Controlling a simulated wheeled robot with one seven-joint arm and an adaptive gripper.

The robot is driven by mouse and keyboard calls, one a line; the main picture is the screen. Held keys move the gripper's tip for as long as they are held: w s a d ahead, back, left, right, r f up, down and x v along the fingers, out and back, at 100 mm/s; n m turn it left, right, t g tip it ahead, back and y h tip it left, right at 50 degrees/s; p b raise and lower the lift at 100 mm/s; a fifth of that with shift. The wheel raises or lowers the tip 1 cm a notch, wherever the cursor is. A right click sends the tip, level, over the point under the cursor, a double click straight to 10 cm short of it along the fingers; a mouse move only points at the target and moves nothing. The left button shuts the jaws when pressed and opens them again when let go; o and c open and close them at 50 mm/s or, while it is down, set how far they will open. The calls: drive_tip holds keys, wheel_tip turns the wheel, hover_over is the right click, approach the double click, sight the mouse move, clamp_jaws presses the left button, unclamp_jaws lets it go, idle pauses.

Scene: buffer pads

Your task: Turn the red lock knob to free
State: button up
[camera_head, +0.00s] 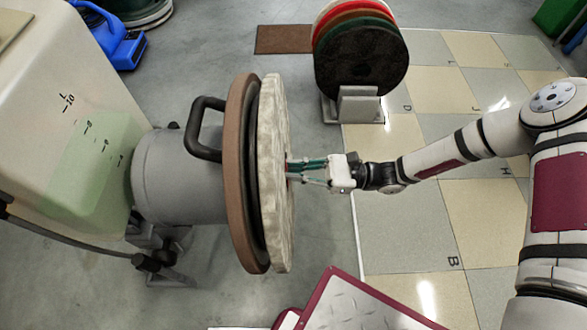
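A floor machine is tipped so that its round disc faces my arm at left centre. A pale, rough buffer pad (277,225) is on the face of the disc, with a dark layer and a brown rim (240,200) behind it. My gripper (291,171) reaches from the right to the middle of the pad face. Its two greenish fingers show some space between them, and their tips are at the pad's centre. The red lock knob is not clearly seen; only a small reddish trace shows at the fingertips. Whether the fingers grip it cannot be told.
A rack (352,105) of several coloured pads, black in front, stands behind on the tiled floor. The machine's grey motor housing (165,180) and pale tank (60,90) are at left. A dark red-edged metal plate (365,305) lies at the bottom. A brown mat (283,40) is behind.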

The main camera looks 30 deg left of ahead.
idle(0.3)
drive_tip(key=v, duration=1.2)
